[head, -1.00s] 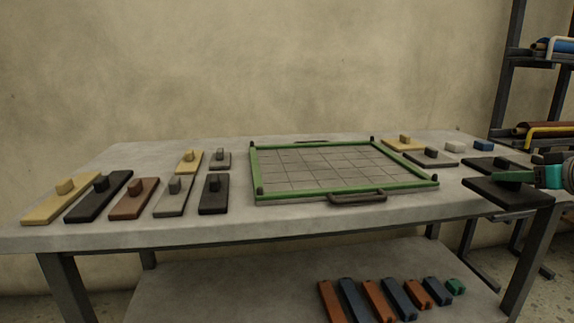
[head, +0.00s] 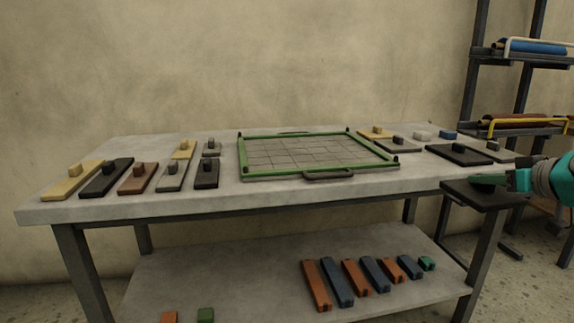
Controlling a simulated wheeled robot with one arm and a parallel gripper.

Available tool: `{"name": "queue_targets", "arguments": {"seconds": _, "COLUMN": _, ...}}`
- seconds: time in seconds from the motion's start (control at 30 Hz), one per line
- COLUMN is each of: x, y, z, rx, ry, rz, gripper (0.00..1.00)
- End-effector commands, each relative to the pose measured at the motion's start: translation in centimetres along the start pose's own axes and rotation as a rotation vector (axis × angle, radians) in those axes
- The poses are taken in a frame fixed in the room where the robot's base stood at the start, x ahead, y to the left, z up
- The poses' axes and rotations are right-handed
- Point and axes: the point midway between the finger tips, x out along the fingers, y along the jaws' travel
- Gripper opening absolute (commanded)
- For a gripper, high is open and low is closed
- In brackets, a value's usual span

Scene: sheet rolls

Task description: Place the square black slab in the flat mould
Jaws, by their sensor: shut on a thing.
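My gripper (head: 503,181) is at the right of the head view, shut on the knob of a square black slab (head: 483,196). The slab hangs roughly level by the table's front right corner and overlaps that corner in the picture. I cannot tell the gap between them. The fingertips are partly hidden against the dark knob. The flat mould (head: 280,175) lies mid-table, with a green rim, corner posts, a gridded grey floor and handles front and back. No slab shows in it. The mould is well left of my gripper.
Several knobbed slabs, including a long black one (head: 107,180), lie left of the mould. More lie to its right, including another black slab (head: 459,154). The lower shelf (head: 240,275) holds coloured blocks. A rack (head: 478,85) with rolls stands at the right.

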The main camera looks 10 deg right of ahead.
Motion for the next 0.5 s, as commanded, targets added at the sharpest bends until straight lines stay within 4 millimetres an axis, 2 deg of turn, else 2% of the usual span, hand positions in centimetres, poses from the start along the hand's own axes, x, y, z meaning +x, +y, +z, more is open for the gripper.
{"name": "queue_targets", "arguments": {"seconds": 0.27, "x": 2.2, "y": -2.2, "z": 1.6, "rx": 0.001, "ry": -0.001, "rz": 0.002, "gripper": 0.0}}
{"name": "queue_targets", "arguments": {"seconds": 0.5, "x": 6.4, "y": -6.2, "z": 4.7, "rx": 0.003, "ry": -0.005, "rz": 0.005, "gripper": 0.0}}
